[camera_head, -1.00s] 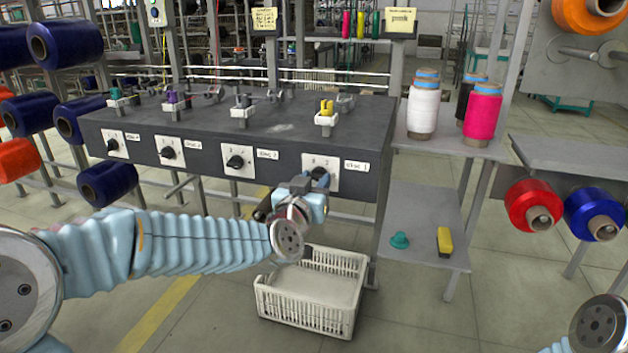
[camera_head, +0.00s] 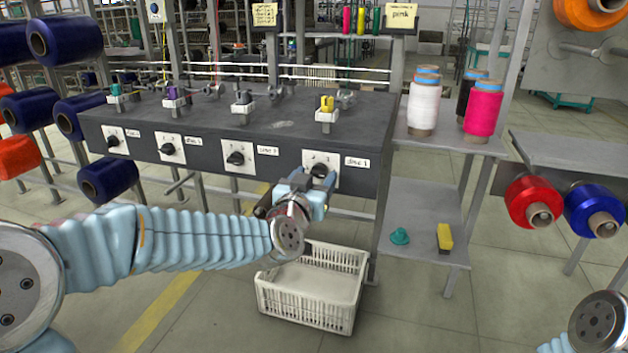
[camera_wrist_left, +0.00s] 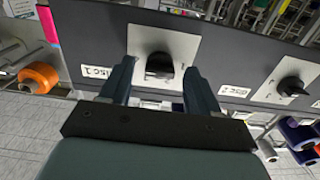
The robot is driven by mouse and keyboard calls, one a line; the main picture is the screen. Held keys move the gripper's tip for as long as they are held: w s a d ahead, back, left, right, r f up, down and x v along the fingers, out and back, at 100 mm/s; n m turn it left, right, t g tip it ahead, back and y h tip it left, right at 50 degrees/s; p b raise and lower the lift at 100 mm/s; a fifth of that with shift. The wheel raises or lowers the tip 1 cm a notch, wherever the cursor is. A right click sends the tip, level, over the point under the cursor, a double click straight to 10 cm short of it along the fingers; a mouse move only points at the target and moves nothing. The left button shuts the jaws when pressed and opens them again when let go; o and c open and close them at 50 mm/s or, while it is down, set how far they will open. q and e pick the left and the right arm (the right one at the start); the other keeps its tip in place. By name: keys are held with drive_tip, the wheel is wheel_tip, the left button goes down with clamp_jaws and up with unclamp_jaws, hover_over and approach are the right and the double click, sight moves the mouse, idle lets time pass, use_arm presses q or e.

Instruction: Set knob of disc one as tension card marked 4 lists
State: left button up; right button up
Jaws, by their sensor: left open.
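The knob of disc one (camera_head: 320,170) is black on a white plate, beside the label reading disc 1 (camera_head: 357,162), at the right end of the dark machine front. My left gripper (camera_head: 312,182) is open just in front of it. In the left wrist view the knob (camera_wrist_left: 159,65) shows between the two spread fingertips, with a gap on each side. The scale marks on its plate are too small to read. Yellow cards hang at the back, one with several lines (camera_head: 264,15) and one reading pink (camera_head: 400,17); no 4 is legible. My right gripper is out of view.
Several similar knobs, such as disc two's (camera_head: 236,158), line the machine front to the left. A white crate (camera_head: 312,290) stands on the floor below my left gripper. A side shelf (camera_head: 425,215) holds a teal piece and a yellow block. Thread cones (camera_head: 424,105) stand at right.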

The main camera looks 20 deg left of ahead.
use_arm(q)
drive_tip(key=shift+s, duration=0.15)
drive_tip(key=s, duration=1.3)
drive_tip(key=shift+s+a, duration=0.2)
drive_tip(key=shift+s, duration=0.05)
drive_tip(key=shift+f, duration=0.1)
drive_tip(key=w+d+f+g+h, duration=0.15)
drive_tip(key=f+g, duration=0.35)
drive_tip(key=f, duration=1.1)
drive_tip(key=w+d+f+g+h, duration=0.15)
drive_tip(key=f+g, duration=0.25)
drive_tip(key=f, duration=1.2)
drive_tip(key=s+d+f+n+g, duration=0.2)
drive_tip(key=s+f+g, duration=0.6)
drive_tip(key=s+f, duration=0.8)
wheel_tip(320, 180, down, 4)
drive_tip(key=shift+s+d+f+h, duration=0.15)
drive_tip(key=shift+s+d+h, duration=0.15)
drive_tip(key=shift+s+d, duration=0.1)
